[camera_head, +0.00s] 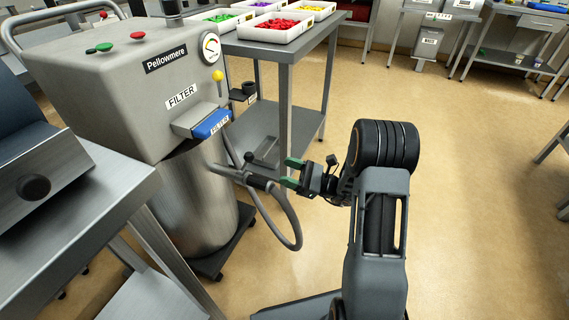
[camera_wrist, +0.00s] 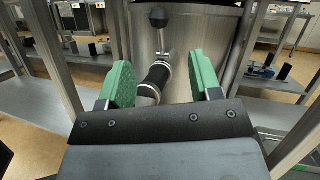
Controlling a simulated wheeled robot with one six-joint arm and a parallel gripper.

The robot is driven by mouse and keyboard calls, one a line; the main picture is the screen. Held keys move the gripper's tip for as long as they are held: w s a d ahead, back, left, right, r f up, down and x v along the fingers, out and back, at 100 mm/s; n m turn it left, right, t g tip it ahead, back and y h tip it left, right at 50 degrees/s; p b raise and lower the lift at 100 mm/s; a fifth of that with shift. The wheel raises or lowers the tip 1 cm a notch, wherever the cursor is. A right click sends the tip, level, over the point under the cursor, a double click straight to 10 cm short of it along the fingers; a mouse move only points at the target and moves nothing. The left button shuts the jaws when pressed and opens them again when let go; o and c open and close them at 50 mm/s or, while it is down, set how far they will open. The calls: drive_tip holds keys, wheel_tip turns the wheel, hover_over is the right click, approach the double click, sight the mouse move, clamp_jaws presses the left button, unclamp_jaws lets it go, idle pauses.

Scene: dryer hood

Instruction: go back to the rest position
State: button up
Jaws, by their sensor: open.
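My gripper (camera_head: 291,173) is open, with its green finger pads spread apart.
The grey filter machine (camera_head: 120,85) has a blue handle (camera_head: 212,124) and a hanging grey hose (camera_head: 292,238). A steel table (camera_head: 292,50) with trays of coloured parts stands behind. A steel bench (camera_head: 95,205) is at the left. Open floor (camera_head: 470,190) lies to the right.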

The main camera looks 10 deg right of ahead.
drive_tip(key=shift+r, duration=0.15)
drive_tip(key=s+a+r+n+g+h+p, duration=0.35)
drive_tip(key=s+r+n+g+p, duration=0.2)
drive_tip(key=r+p, duration=0.3)
drive_tip(key=s+a+r+n+g+h+p, duration=0.3)
drive_tip(key=s+r+n+g+h+p, duration=0.2)
drive_tip(key=s+r+p, duration=0.4)
drive_tip(key=s+d+r+n+t+h+p, duration=0.1)
drive_tip(key=d+r+n+t+h+p, duration=0.2)
drive_tip(key=r+h+p, duration=0.3)
drive_tip(key=s+d+r+n+t+h+p, duration=0.2)
drive_tip(key=d+r+n+h+p, duration=0.3)
drive_tip(key=r+p, duration=0.4)
wheel_tip(320, 180, up, 4)
drive_tip(key=shift+d+r+n+t+h, duration=0.1)
drive_tip(key=shift+d+n+t+h, duration=0.3)
drive_tip(key=shift+n+t+h, duration=0.25)
